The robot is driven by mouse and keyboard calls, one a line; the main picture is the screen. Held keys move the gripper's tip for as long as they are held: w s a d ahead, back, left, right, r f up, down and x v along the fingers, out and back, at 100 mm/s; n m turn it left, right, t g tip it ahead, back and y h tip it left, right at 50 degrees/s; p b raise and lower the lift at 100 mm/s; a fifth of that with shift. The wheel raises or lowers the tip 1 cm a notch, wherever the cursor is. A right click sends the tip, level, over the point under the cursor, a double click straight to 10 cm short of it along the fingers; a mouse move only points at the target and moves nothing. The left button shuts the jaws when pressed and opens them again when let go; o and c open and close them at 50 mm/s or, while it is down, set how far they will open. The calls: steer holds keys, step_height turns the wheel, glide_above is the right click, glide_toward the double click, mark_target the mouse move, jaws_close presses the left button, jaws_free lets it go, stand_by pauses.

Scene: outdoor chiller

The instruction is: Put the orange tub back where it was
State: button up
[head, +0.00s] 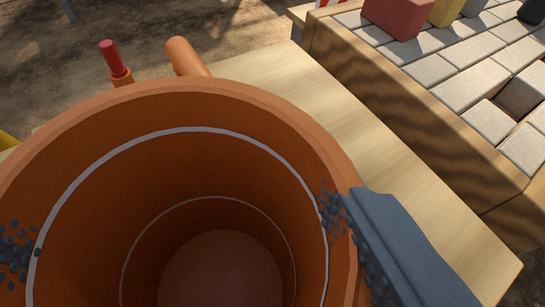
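The orange tub (190,105) fills the lower left of the view, close to the camera. I look down into it; its inside looks empty and shows two pale rings. My gripper (178,228) spans the tub. Its blue-grey right finger lies against the right rim, and its dark studded pads show at both the right and left walls. The rest of the left finger is out of view. The tub's underside is hidden, so I cannot tell whether it touches the wooden board (420,215) behind it.
At the upper right, a wood-edged bed of grey paving blocks (470,85) has an open gap (522,92). A red block (398,15) and a yellow block (446,10) stand on it. An orange cylinder (186,56) and a red-topped rod (112,58) show beyond the tub. The board's right part is clear.

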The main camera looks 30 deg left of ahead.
steer(key=shift+w+a, duration=0.1)
steer(key=shift+w, duration=0.55)
steer(key=shift+f+b, duration=0.9)
steer(key=shift+f, duration=0.95)
steer(key=shift+r, duration=0.1)
steer(key=o, duration=1.8)
steer(key=p, duration=0.3)
glide_toward(214, 181)
steer(key=v, duration=0.6)
